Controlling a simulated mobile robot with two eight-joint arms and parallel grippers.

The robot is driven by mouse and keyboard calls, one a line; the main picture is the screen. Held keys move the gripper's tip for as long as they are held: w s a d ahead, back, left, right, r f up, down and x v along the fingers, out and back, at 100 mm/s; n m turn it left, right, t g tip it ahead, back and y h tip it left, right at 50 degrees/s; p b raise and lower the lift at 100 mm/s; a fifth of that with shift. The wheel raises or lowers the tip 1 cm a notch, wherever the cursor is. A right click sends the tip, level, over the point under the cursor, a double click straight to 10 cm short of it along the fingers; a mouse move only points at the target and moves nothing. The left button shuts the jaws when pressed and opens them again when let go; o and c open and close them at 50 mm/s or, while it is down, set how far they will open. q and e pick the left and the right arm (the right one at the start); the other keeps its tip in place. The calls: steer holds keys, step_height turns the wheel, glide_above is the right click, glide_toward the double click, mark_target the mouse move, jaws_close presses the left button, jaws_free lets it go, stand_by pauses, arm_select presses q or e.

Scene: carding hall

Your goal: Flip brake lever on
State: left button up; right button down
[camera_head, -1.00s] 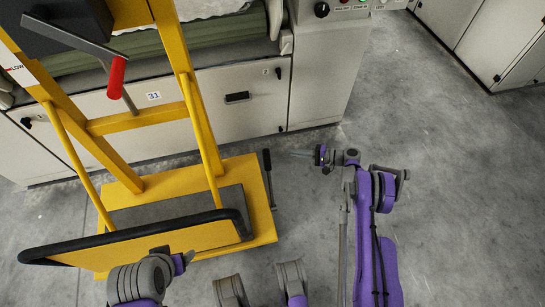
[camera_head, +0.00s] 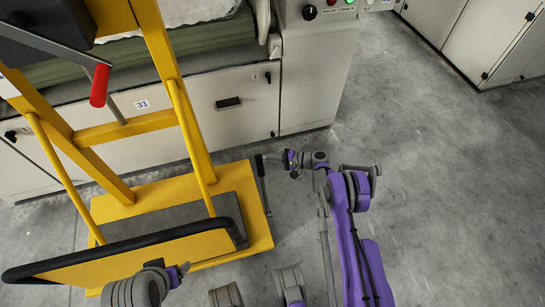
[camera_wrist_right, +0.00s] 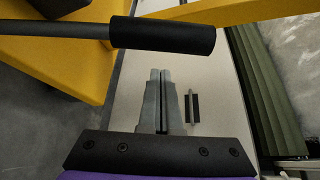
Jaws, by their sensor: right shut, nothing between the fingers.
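The brake lever (camera_head: 262,184) is a thin dark rod with a black grip, standing at the right edge of the yellow trolley base (camera_head: 255,226). In the right wrist view its black grip (camera_wrist_right: 163,36) lies across the top, with a grey rod running left. My right gripper (camera_head: 267,157) is beside the lever's upper end; its fingers (camera_wrist_right: 161,72) are shut and empty, pointing at the grip. A small gap seems to show between the fingertips and the grip. My left gripper (camera_head: 184,270) is at the lower left over the trolley's front; its fingers are not clear.
The yellow trolley frame has a black handlebar (camera_head: 120,248) and a crank with a red handle (camera_head: 99,86). Pale machine cabinets (camera_head: 235,105) stand behind it. Grey floor (camera_head: 430,190) is open on the right.

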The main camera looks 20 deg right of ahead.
arm_select(q)
steer(key=shift+f, duration=0.1)
arm_select(e)
steer(key=shift+s+a+r, duration=0.15)
steer(key=shift+s+r, duration=0.05)
steer(key=shift+s, duration=0.3)
steer(key=shift+s+a+r, duration=0.1)
steer(key=shift+s+r, duration=0.1)
steer(key=shift+s, duration=0.3)
